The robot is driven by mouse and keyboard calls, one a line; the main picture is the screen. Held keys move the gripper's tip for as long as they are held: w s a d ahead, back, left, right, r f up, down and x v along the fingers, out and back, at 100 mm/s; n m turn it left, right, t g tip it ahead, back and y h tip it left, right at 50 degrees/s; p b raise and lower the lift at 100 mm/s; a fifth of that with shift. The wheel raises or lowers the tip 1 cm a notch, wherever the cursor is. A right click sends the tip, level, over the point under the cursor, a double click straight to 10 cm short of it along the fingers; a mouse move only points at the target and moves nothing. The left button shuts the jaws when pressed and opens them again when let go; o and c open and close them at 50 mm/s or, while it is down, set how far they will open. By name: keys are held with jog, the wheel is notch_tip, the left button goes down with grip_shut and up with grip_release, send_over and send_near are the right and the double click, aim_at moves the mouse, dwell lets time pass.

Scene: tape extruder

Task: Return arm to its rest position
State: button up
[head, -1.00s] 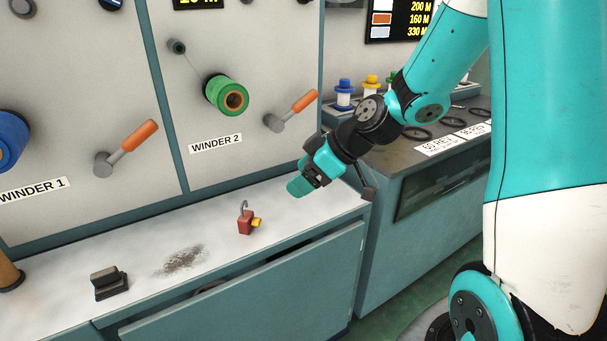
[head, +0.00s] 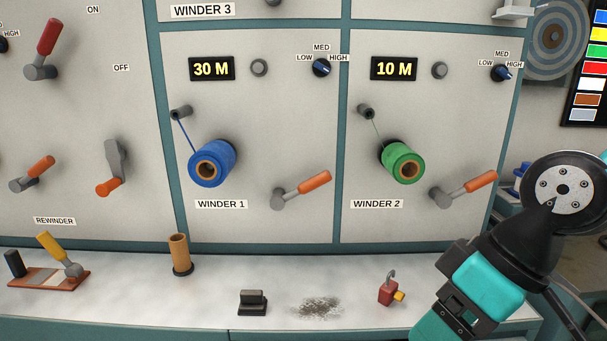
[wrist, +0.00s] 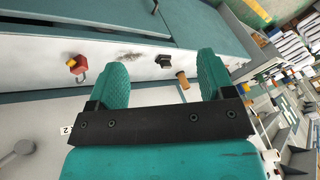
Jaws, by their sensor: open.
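My arm comes in at the right of the head view. My gripper shows in the wrist view (wrist: 163,78) with two teal fingers spread apart and nothing between them. In the head view, its teal and black body is at the lower right, right of the red padlock, and its tip is cut off by the bottom edge. The red padlock (head: 388,291), with a grey shackle and a yellow part, stands on the white bench (head: 230,290). In the wrist view, the padlock (wrist: 77,65) lies left of the fingers, apart from them.
A dark block (head: 252,302), a grey smudge (head: 318,307), a tan tube (head: 179,254) and a yellow-handled lever (head: 58,253) are on the bench. Behind rises the winder panel with a blue spool (head: 212,163), a green spool (head: 402,162) and orange-handled levers (head: 302,190).

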jog(key=s+r+h, duration=0.1)
jog(key=s, duration=0.5)
notch_tip(320, 180, up, 16)
jog(key=p, duration=1.6)
jog(key=shift+w+a+m+g, duration=0.35)
jog(key=shift+m+g, duration=0.05)
jog(key=shift+f, duration=0.1)
